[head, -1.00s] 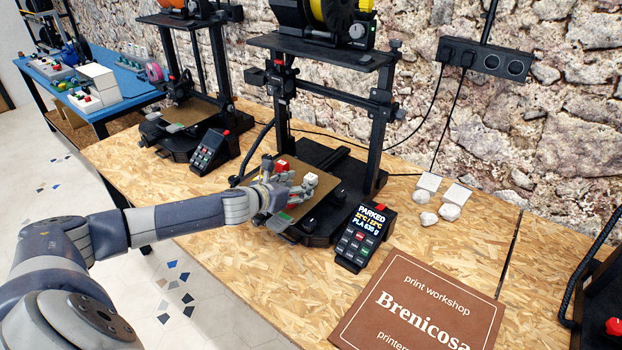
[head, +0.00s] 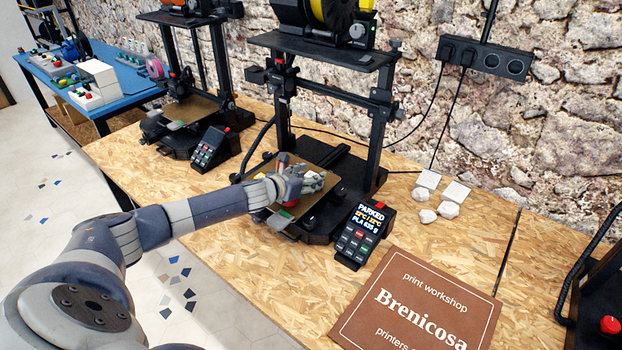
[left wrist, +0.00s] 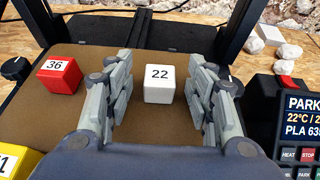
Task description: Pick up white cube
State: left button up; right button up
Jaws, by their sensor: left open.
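The white cube (left wrist: 159,90), marked 22, sits on the brown print bed (left wrist: 150,142) of the middle printer. In the left wrist view it lies between the two fingers of my left gripper (left wrist: 158,97), toward their tips, with a gap on each side. The left gripper is open and holds nothing. In the head view the left gripper (head: 305,182) reaches low over the bed from the left and hides most of the cube. My right gripper is in neither view.
A red cube (left wrist: 58,76) marked 36 and a yellow cube (left wrist: 16,160) share the bed. The printer's black frame (head: 372,138) rises behind. A control box (head: 364,235) stands at right. A brown sign (head: 415,303) lies in front. White lumps (head: 448,210) lie farther right.

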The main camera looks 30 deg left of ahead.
pick_arm(q)
jog(key=c, duration=0.9)
jog(key=shift+o, duration=0.2)
